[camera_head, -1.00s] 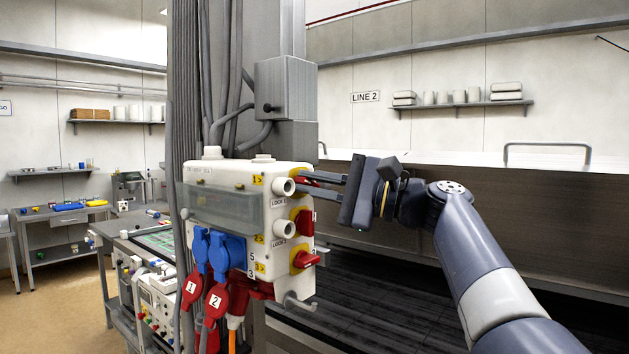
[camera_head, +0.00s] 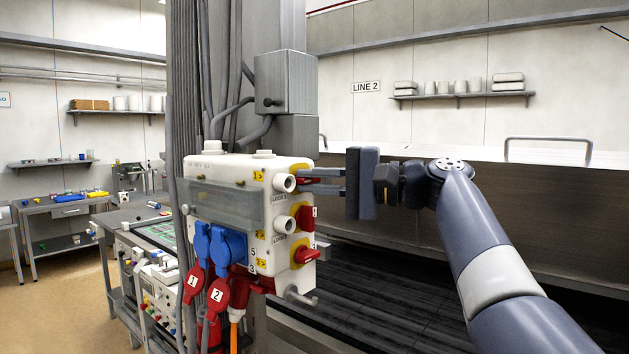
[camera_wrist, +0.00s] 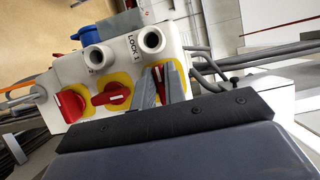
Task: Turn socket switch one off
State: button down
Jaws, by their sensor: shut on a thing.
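The white socket box (camera_head: 216,170) hangs on the grey column, with red switches on yellow plates along its right side. Switch one (camera_wrist: 157,75) is the top one, beside the white cylinder labelled LOCK 1 (camera_wrist: 152,40). My gripper (camera_head: 306,181) reaches in from the right, level with the top switch. Its two fingers are shut on the red handle of switch one, which shows between them in the wrist view. The fingers hide much of that handle. The middle switch (camera_head: 305,217) and the lower switch (camera_head: 304,254) are free of the gripper.
A second white lock cylinder (camera_head: 284,224) sticks out close by. Blue plugs (camera_head: 228,247) and red plugs (camera_head: 217,296) hang at the box's front and bottom. Grey cables run above the box. A long metal hood (camera_head: 440,205) stands behind my arm.

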jog(key=c, duration=1.5)
grip_release()
jog(key=shift+o, duration=0.2)
jog(key=shift+d, duration=0.1)
jog(key=b+v, duration=0.1)
jog(key=v, duration=0.9)
jog(key=shift+d+b, duration=0.35)
jog(key=shift+b, duration=0.05)
jog(key=shift+a, duration=0.1)
jog(key=p+x, duration=0.2)
jog(key=x, duration=0.8)
jog(key=shift+a, duration=0.4)
jog(key=shift+d, duration=0.1)
